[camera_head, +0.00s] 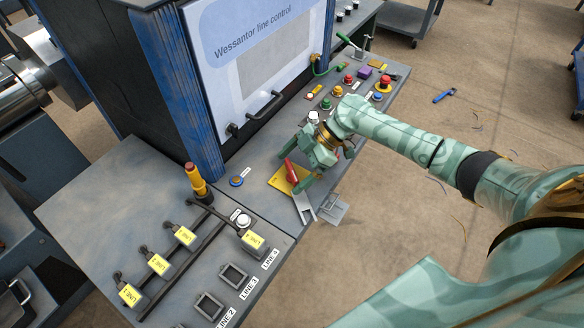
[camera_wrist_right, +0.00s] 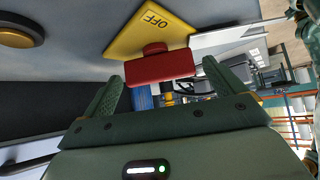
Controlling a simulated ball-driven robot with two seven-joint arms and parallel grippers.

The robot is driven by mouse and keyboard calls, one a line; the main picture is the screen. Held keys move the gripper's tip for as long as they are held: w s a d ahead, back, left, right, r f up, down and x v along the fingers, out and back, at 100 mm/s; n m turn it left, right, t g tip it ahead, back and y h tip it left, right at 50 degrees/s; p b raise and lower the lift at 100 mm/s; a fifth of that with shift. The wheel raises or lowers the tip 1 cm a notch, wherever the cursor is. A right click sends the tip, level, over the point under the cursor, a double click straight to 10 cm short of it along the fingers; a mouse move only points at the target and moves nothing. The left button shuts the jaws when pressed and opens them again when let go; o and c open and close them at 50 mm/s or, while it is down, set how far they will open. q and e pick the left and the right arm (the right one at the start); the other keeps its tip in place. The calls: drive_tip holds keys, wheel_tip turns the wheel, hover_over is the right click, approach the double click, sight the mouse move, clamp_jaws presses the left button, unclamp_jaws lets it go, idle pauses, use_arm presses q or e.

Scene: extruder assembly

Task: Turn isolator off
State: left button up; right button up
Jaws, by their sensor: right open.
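The isolator is a red handle (camera_head: 291,172) on a yellow plate (camera_head: 276,181) on the grey console. In the right wrist view the red handle (camera_wrist_right: 160,68) stands out from the yellow plate (camera_wrist_right: 140,38), which has "OFF" printed on one part. My right gripper (camera_head: 298,171) is open at the isolator. In the wrist view its two fingers reach up toward both ends of the handle, with the handle between or just beyond the tips. I cannot tell whether they touch it. My left gripper is not in view.
A pale metal bracket (camera_head: 303,206) sits beside the yellow plate. Coloured buttons (camera_head: 337,90) and a red mushroom button (camera_head: 384,82) lie farther along the console. A whiteboard panel (camera_head: 226,79) rises behind.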

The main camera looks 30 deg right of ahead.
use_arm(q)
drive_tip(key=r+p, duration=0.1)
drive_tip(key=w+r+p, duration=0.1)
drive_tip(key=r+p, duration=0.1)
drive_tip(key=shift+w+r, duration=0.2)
use_arm(e)
drive_tip(key=v, duration=1.5)
drive_tip(key=shift+d+r, duration=0.2)
